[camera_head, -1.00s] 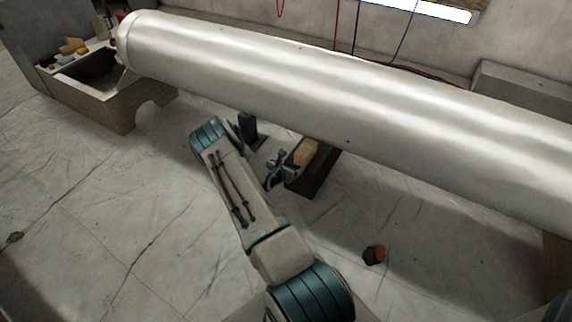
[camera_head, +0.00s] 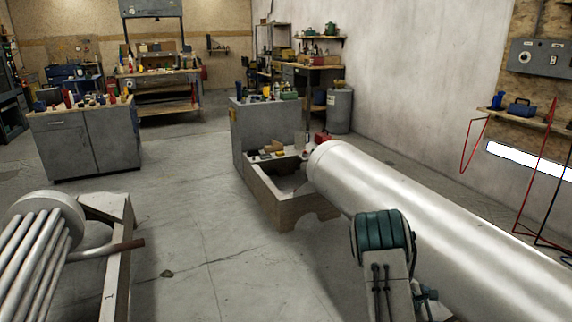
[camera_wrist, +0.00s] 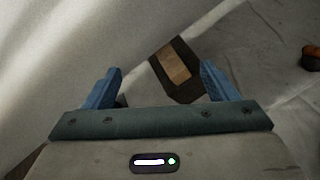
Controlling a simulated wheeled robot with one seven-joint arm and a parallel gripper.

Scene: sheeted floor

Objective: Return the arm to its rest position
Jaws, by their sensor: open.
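My gripper (camera_wrist: 161,86) is open in the wrist view, its two blue fingers wide apart with nothing held between them. Beyond the fingertips, a dark open box (camera_wrist: 187,93) with a tan block (camera_wrist: 176,62) in it lies on the floor, apart from the gripper. In the head view my arm, with its teal joint, rises at the bottom right in front of the big cylinder. The gripper's fingers cannot be made out clearly there.
A long silvery cylinder (camera_head: 440,215) runs close beside my arm, its far end by a wooden crate (camera_head: 290,215). A pipe bundle (camera_head: 40,250) stands at the left. A small orange and black object (camera_wrist: 311,60) lies on the floor. Open floor (camera_head: 200,230) stretches between.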

